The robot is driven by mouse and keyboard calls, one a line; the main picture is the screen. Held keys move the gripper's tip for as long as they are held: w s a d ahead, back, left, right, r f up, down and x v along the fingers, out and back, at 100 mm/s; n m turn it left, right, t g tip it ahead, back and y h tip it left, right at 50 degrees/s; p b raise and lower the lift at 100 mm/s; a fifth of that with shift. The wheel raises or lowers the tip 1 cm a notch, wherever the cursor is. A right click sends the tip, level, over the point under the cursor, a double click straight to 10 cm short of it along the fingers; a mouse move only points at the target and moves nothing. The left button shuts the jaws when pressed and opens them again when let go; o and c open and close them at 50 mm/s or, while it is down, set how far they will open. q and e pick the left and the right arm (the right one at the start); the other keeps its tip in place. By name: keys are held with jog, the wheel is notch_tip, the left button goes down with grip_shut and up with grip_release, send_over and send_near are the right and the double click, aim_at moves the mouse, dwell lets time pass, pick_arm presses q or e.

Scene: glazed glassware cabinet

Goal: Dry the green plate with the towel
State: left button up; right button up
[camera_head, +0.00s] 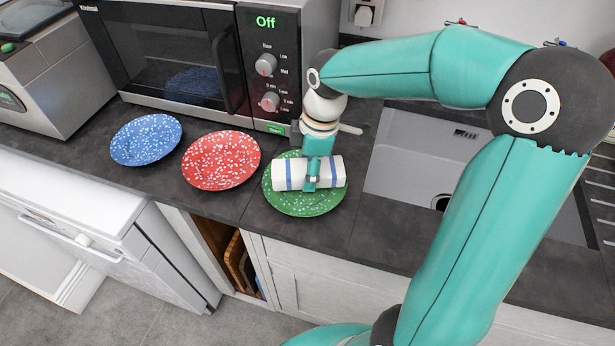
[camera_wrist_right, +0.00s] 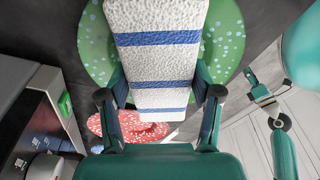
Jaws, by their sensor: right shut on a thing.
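The green speckled plate (camera_head: 316,207) lies flat on the dark counter, just left of the sink. A white towel with blue stripes (camera_head: 333,170), folded into a thick block, rests across its middle. My right gripper (camera_head: 311,182) reaches down from above, shut on the towel. In the right wrist view its two fingers (camera_wrist_right: 160,95) flank the striped towel (camera_wrist_right: 158,62), with the green plate (camera_wrist_right: 95,42) behind it. The towel hides the middle of the plate, and whether the two touch is hard to tell.
A red speckled plate (camera_head: 222,160) lies close to the left of the green one, and a blue plate (camera_head: 146,140) lies further left. A microwave (camera_head: 178,55) reading Off stands behind them. The sink (camera_head: 408,150) is to the right. The counter's front edge is near.

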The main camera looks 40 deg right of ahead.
jog(key=shift+a+f, duration=0.1)
jog(key=shift+a, duration=0.6)
jog(key=shift+d, duration=0.7)
jog(key=shift+a, duration=0.65)
jog(key=shift+d, duration=0.65)
jog(key=shift+a, duration=0.65)
jog(key=shift+d, duration=0.55)
jog(key=shift+a, duration=0.55)
jog(key=shift+d, duration=0.65)
jog(key=shift+a, duration=0.7)
